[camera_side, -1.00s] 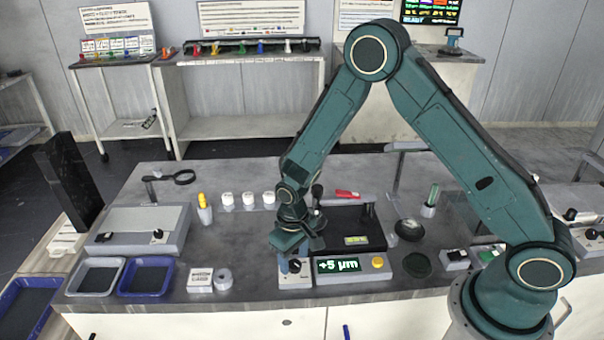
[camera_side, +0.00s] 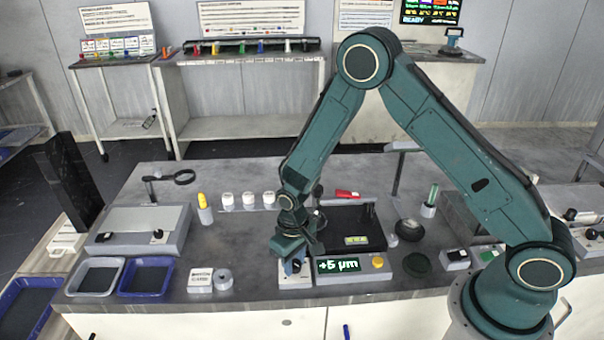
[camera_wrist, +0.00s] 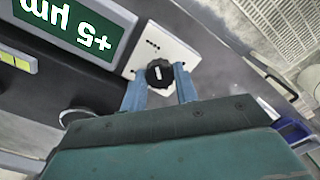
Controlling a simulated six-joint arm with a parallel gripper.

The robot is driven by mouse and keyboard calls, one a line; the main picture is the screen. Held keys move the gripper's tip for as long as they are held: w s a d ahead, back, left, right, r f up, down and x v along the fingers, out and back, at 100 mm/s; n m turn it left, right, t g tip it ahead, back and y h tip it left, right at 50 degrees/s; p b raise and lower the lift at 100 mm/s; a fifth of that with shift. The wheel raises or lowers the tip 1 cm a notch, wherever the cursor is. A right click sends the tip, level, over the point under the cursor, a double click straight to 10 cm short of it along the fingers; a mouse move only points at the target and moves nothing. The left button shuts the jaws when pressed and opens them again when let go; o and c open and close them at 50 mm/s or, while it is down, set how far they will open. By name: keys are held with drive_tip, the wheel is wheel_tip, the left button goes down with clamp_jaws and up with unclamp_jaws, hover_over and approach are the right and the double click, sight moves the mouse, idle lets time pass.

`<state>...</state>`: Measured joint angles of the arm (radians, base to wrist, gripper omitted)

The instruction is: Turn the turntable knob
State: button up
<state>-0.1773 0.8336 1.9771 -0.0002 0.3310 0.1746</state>
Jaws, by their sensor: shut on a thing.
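The turntable knob (camera_wrist: 160,74) is a round black dial with a white mark, set on a pale control box (camera_side: 296,281) at the front of the bench. In the wrist view it sits between the two blue fingers of my gripper (camera_wrist: 159,82). My gripper (camera_side: 293,262) points down over the box in the side view and is shut on the knob. The arm's end hides most of the knob in the side view. A green display (camera_side: 338,265) reading +5 µm stands right of the box.
A yellow button (camera_side: 378,262) is right of the display, with a black plate (camera_side: 352,228) behind. A grey ring (camera_side: 223,279) and blue tray (camera_side: 146,277) lie to the left. Three white jars (camera_side: 248,200) stand behind. Bench between them is clear.

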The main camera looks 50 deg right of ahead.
drive_tip(key=shift+n, duration=0.4)
drive_tip(key=n, duration=0.8)
drive_tip(key=shift+n, duration=0.3)
drive_tip(key=n, duration=0.4)
drive_tip(key=shift+n, duration=2.2)
drive_tip(key=o, duration=1)
